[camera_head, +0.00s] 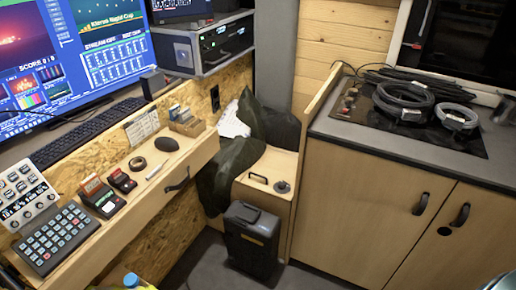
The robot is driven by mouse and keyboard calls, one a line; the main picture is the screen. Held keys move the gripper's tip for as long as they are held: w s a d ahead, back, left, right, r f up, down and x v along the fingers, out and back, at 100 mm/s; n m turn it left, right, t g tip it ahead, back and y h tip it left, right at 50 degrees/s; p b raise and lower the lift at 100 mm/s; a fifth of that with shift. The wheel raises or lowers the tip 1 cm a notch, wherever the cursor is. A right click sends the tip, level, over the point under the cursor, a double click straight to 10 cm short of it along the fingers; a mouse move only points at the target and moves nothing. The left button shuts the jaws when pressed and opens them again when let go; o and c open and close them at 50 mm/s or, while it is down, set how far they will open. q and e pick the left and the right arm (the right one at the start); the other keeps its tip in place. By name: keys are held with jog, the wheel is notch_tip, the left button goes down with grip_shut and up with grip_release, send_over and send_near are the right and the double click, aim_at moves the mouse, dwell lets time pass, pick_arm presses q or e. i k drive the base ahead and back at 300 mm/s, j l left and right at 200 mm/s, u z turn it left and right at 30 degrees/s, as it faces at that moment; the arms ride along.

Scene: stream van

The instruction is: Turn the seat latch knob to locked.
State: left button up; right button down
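A small dark round knob (281,187), which looks like the seat latch knob, sits on top of a light wooden seat box (262,165) near the middle of the view. It is near the right end of the box top, with a dark handle (258,178) to its left. The knob is too small for me to tell which way it is turned. Neither of my grippers can be made out in this view.
A black case (250,240) stands on the floor in front of the seat box. A wooden panel and cabinet (365,205) with coiled cables (404,101) on top close off the right. The desk (135,205) with keypad and screens fills the left. Dark cloth (228,172) lies beside the box.

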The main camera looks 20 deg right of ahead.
aim_at(282, 185)
jog(key=z, duration=1.55)
jog(key=i+j, duration=0.15)
jog(key=j, duration=0.2)
jog(key=i+j, duration=0.15)
jog(key=j, duration=0.2)
